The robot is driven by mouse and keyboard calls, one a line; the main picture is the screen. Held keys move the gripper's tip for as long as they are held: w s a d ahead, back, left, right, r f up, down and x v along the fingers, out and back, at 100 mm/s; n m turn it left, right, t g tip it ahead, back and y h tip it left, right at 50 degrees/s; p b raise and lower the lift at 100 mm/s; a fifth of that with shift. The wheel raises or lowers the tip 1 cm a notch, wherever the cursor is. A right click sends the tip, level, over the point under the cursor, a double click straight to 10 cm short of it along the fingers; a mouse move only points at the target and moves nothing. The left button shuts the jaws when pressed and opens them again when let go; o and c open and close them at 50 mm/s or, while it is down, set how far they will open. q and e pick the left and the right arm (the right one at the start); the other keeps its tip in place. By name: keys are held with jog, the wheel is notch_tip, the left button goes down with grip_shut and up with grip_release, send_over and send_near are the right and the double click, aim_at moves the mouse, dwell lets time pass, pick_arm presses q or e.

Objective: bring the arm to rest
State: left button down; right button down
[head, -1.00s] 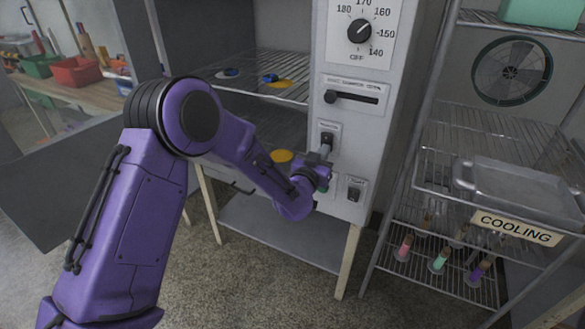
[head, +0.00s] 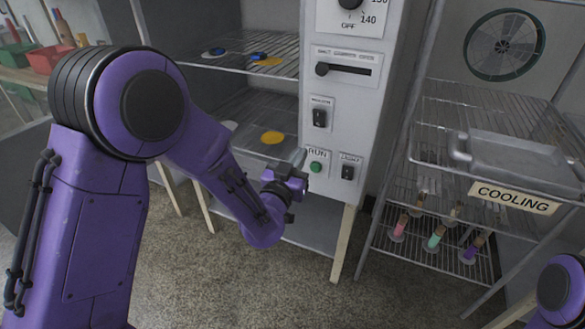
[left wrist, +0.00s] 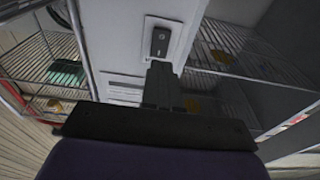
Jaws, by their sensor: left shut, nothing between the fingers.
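My left arm comes in from the left in the head view, purple with black joints. Its gripper (head: 298,163) is shut and empty, in front of the grey control panel (head: 340,215), just left of the green RUN button (head: 316,167). In the left wrist view the shut gripper fingers (left wrist: 161,85) point toward a dark switch (left wrist: 160,41) on the panel. They look apart from it. Part of my right arm shows at the lower right corner of the head view; its gripper is out of view.
An oven with wire shelves (head: 240,55) stands open left of the panel. At right is a COOLING rack (head: 465,105) with a metal tray (head: 520,160) and several coloured pieces below. The panel has a rocker switch (head: 319,117), a LIGHT switch (head: 348,172) and a slider (head: 345,69). Bare floor lies in front.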

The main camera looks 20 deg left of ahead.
pick_arm(q)
jog(key=s, duration=0.2)
jog(key=shift+s+f, duration=0.1)
jog(key=shift+s, duration=0.25)
jog(key=s+a+f+n+g+y+p, duration=0.1)
jog(key=s+a+f+n+g, duration=0.2)
jog(key=f, duration=0.4)
jog(key=s+a+f+n+g+y+p, duration=0.1)
jog(key=s+f+g, duration=0.25)
jog(key=f, duration=0.25)
jog(key=s+a+f+n+g+y, duration=0.1)
jog(key=s+a+f+n+g, duration=0.1)
jog(key=s+f, duration=0.35)
jog(key=s+a+f+g+p, duration=0.1)
jog(key=s+f+g, duration=0.1)
jog(key=s+f, duration=0.2)
jog(key=s+a+f+g+p, duration=0.1)
jog(key=s+f+g, duration=0.2)
jog(key=s, duration=0.7)
jog(key=s+a+f+n+g+y+p, duration=0.1)
jog(key=s+f+g, duration=0.1)
jog(key=s+f, duration=0.4)
jog(key=shift+s+a+g, duration=0.35)
jog(key=shift+s+a, duration=0.05)
jog(key=shift+s, duration=0.6)
